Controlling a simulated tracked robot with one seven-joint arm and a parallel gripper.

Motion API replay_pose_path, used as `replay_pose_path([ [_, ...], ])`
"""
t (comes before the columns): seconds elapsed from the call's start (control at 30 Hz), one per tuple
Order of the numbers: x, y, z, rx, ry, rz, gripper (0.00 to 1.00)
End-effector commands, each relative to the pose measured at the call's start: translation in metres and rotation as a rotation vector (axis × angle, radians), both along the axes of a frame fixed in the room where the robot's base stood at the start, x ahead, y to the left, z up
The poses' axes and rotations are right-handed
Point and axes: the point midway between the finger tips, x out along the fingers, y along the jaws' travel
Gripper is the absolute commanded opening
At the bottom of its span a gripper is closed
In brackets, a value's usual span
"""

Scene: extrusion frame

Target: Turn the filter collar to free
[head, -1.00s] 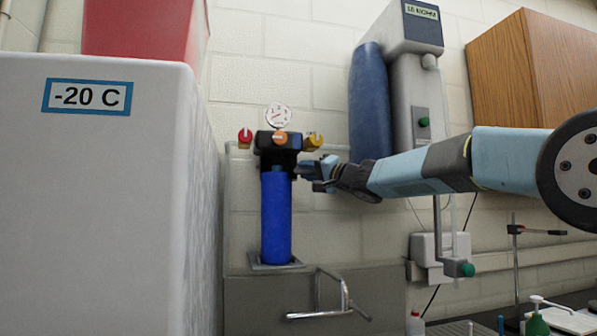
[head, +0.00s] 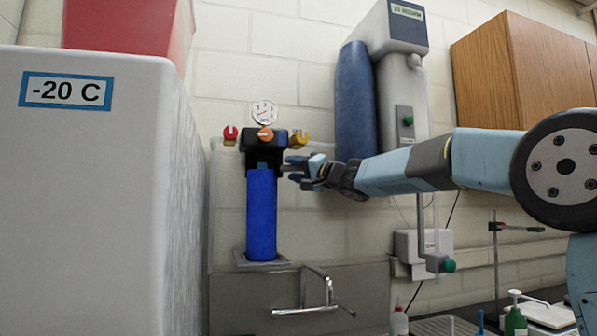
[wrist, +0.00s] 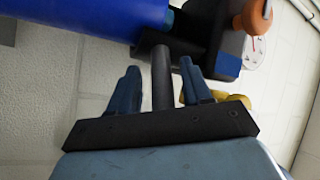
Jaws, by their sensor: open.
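The filter is a blue upright cylinder (head: 262,215) under a black head, left of centre in the head view. The dark filter collar (head: 263,161) sits at the cylinder's top. In the wrist view the blue cylinder (wrist: 95,14) is at the upper left, and a dark bar (wrist: 162,78) sticks out from the collar (wrist: 165,38). My gripper (head: 290,168) is just right of the collar. In the wrist view my gripper (wrist: 158,66) is open, with one finger on each side of the bar and gaps showing. Whether a fingertip touches the collar is unclear.
A red knob (head: 231,132), an orange knob (head: 265,134), a yellow knob (head: 299,138) and a gauge (head: 265,112) sit above the collar. A white freezer (head: 95,200) stands close on the left. A wall unit with a blue cylinder (head: 357,100) is behind my arm.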

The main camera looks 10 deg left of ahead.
Motion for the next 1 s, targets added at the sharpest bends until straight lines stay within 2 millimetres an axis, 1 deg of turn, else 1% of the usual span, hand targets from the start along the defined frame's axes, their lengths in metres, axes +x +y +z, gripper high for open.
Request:
replay_pose_path([
  [0.17, -0.009, -0.017, -0.003, -0.001, -0.001, -0.003, 0.48],
  [0.6, -0.045, -0.086, -0.022, -0.002, 0.001, -0.004, 0.48],
  [0.7, -0.052, -0.099, -0.026, -0.002, 0.001, -0.004, 0.48],
  [0.83, -0.058, -0.11, -0.029, -0.001, 0.001, -0.003, 0.48],
  [1.0, -0.061, -0.115, -0.031, -0.001, 0.002, -0.002, 0.48],
])
